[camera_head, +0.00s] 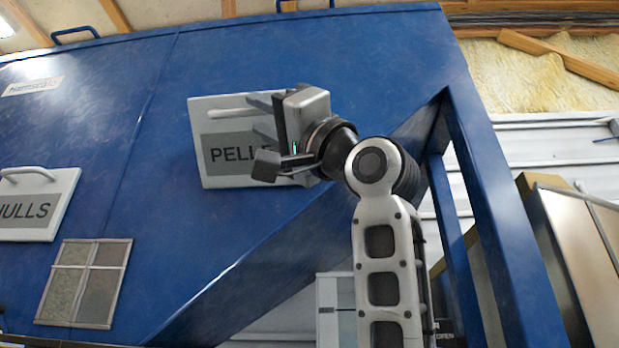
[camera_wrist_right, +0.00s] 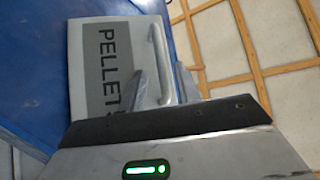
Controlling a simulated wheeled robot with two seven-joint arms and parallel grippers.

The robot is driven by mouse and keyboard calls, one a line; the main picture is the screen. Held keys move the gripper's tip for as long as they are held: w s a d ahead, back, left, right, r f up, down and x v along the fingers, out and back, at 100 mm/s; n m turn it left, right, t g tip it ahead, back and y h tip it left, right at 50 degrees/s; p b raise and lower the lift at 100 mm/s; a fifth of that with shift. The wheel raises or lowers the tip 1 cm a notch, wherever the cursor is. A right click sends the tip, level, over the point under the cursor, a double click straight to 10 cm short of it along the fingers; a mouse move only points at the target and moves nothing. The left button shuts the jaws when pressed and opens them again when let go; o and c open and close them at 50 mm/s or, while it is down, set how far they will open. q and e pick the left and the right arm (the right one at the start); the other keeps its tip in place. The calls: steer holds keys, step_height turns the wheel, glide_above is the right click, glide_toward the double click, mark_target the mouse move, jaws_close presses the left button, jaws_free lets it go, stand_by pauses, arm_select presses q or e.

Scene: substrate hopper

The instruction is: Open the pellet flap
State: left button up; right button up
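The pellet flap (camera_head: 222,172) is a pale panel with a grey "PELLETS" label on the blue hopper's sloped front. It looks shut. Its bar handle (camera_head: 229,113) runs along the top edge. My right gripper (camera_head: 255,115) is in front of the flap's upper right part and hides the end of the label. In the right wrist view the flap (camera_wrist_right: 88,35) appears turned on its side. My two fingers (camera_wrist_right: 162,86) are apart, one on each side of the handle's line (camera_wrist_right: 158,55). I cannot tell whether they touch it. My left gripper is not in view.
A second flap marked "HULLS" (camera_head: 40,208) is at the left, above a small paned window (camera_head: 84,283). The blue hopper (camera_head: 330,60) fills most of the view. A blue frame post (camera_head: 505,235) stands at the right, near my right arm.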

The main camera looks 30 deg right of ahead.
steer(key=b+v, duration=0.4)
steer(key=v, duration=0.9)
steer(key=shift+s+f, duration=0.2)
